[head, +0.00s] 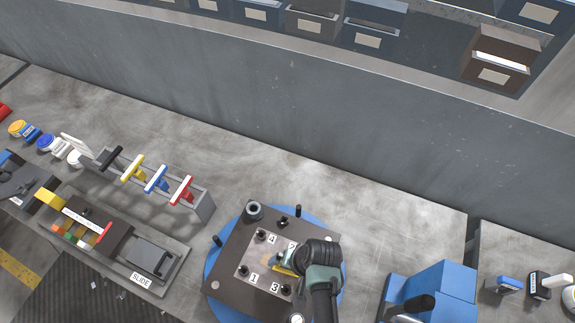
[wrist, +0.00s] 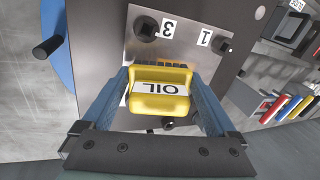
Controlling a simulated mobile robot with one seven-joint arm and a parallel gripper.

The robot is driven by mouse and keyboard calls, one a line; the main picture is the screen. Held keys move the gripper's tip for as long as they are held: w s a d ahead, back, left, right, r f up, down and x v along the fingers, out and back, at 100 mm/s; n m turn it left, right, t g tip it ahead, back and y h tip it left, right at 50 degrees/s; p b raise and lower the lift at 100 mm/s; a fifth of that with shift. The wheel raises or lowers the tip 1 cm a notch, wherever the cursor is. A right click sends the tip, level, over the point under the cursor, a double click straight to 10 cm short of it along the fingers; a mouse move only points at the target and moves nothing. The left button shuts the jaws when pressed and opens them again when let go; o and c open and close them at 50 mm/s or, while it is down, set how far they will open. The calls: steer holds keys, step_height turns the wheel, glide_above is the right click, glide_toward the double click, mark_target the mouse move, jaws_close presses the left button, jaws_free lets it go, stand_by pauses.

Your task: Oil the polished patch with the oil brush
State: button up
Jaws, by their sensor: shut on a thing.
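The oil brush (wrist: 160,92) has a yellow handle with a white OIL label. My gripper (wrist: 165,88) is shut on it, one blue finger on each side. In the head view my gripper (head: 285,268) is over the die's light plate, with a bit of the yellow brush (head: 284,267) showing. The light plate (head: 246,254) carries black knobs and number tags, with 1, 3 and 4 readable. It also shows in the wrist view (wrist: 207,58). Dark bristles show at the brush's far edge, at or close above the plate; contact cannot be told. The polished patch cannot be made out.
The dark die block (head: 225,275) sits on a blue round base (head: 213,262) with upright posts. A rack with coloured handles (head: 160,185) and a box marked SLIDE (head: 150,262) stand left. A blue machine (head: 440,285) stands right. A grey wall (head: 300,90) runs behind.

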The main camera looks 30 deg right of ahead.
step_height(320, 180, up, 4)
steer(key=shift+w+r+p, duration=0.1)
steer(key=shift+p, duration=0.95)
steer(key=shift+r, duration=1.25)
